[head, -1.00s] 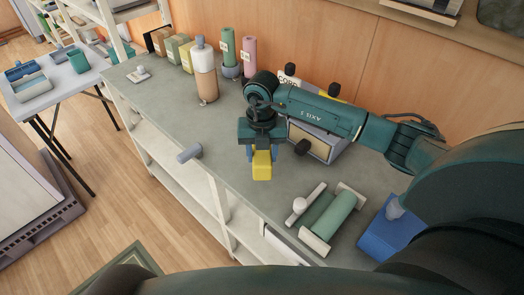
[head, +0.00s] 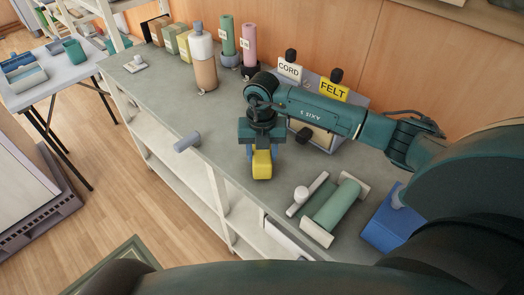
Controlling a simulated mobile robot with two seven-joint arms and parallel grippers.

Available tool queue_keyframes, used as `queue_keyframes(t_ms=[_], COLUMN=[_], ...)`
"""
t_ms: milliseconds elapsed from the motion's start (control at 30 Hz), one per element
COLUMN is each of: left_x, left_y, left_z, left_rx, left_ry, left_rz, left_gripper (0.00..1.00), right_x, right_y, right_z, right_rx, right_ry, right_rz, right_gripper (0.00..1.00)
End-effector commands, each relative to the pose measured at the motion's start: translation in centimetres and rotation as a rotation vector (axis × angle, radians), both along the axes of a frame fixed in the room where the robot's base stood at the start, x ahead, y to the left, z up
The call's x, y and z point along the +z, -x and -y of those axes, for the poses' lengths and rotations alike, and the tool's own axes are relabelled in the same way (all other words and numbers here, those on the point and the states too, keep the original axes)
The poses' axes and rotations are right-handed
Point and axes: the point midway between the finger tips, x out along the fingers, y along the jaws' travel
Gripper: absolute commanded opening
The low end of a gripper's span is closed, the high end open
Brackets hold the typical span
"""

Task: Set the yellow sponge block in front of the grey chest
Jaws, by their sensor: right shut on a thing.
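The yellow sponge block (head: 262,166) is between the fingers of my right gripper (head: 262,153), which points down and is shut on it. The block is near the counter's front edge; whether it touches the top cannot be told. The grey chest (head: 320,140) stands behind and to the right of the block, against the wall side. My right arm crosses in front of the chest and hides part of it. Labels reading CORD (head: 289,70) and FELT (head: 333,91) show above the arm. My left gripper is not in view.
A green roll (head: 335,206) and white pieces lie right of the block, with a blue box (head: 383,228) beyond. The counter (head: 225,122) is bare between bottle and gripper.

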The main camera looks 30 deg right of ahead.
Motion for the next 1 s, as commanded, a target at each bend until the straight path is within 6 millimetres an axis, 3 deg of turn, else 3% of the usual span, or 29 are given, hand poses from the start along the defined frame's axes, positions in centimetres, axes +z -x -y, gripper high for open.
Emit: queue_keyframes(t_ms=[600, 633, 900, 1000], left_x=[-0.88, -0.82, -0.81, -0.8], left_y=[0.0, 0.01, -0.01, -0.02], left_z=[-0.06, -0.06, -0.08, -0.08], left_rx=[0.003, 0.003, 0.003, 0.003], left_ry=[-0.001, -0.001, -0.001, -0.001], left_rz=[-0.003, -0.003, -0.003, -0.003], left_gripper=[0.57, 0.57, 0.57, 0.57], right_x=[-1.01, -0.93, -0.92, -0.92], right_y=[0.01, -0.01, 0.0, 0.0], right_z=[-0.01, -0.02, -0.02, -0.02], right_rx=[0.0, 0.0, 0.0, 0.0], right_ry=[0.0, 0.0, 0.0, 0.0], right_rz=[0.0, 0.0, 0.0, 0.0], right_gripper=[0.13, 0.47, 0.69, 0.7])
